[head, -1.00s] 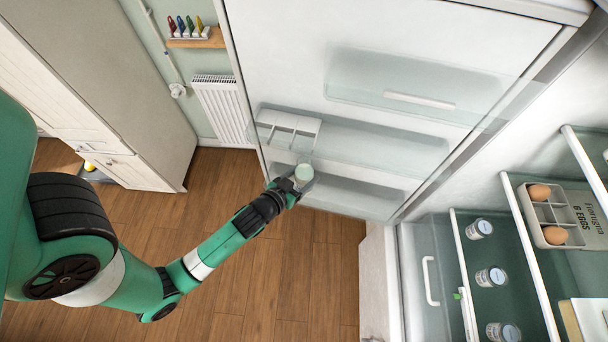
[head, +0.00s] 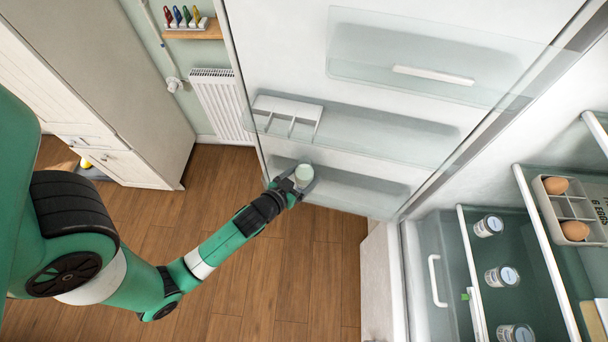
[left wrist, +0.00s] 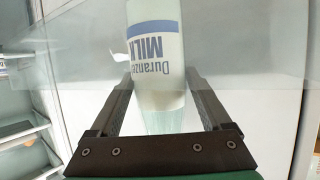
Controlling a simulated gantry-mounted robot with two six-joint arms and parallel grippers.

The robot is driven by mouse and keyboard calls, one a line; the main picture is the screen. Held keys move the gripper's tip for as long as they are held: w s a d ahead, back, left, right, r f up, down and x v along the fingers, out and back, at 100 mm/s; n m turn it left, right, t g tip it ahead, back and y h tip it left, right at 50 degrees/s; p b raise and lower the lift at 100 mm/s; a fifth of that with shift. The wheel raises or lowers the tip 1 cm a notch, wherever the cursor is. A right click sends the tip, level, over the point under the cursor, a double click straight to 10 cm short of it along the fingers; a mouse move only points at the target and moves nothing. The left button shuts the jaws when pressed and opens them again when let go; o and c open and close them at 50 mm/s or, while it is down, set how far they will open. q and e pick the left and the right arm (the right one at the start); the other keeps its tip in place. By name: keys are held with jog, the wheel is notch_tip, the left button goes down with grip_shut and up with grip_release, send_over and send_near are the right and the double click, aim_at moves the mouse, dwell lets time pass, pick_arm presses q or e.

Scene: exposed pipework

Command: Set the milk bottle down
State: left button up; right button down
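The milk bottle (head: 303,174) has a pale round top and stands at the lower shelf of the open fridge door. In the left wrist view the milk bottle (left wrist: 157,60) is white with blue "Duranze MILK" lettering, upside down there, its top end cut off by the frame. My left gripper (head: 297,186) is at the bottle, one finger on each side. In the left wrist view its fingers (left wrist: 160,85) are spread wide around the bottle and look open. Whether either finger touches it is hard to tell. My right gripper is not in view.
The door's lower shelf (head: 360,192) has a clear front and free room right of the bottle. Above it, a shelf holds a white divided rack (head: 287,110). The fridge at right holds several jars (head: 502,275) and an egg tray (head: 562,205).

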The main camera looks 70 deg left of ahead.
pick_arm(q)
jog(key=shift+r, duration=0.1)
jog(key=shift+s+d+r, duration=0.1)
jog(key=v, duration=1.1)
jog(key=shift+s+d+b, duration=0.2)
jog(key=shift+s+b, duration=0.1)
jog(key=shift+b, duration=0.1)
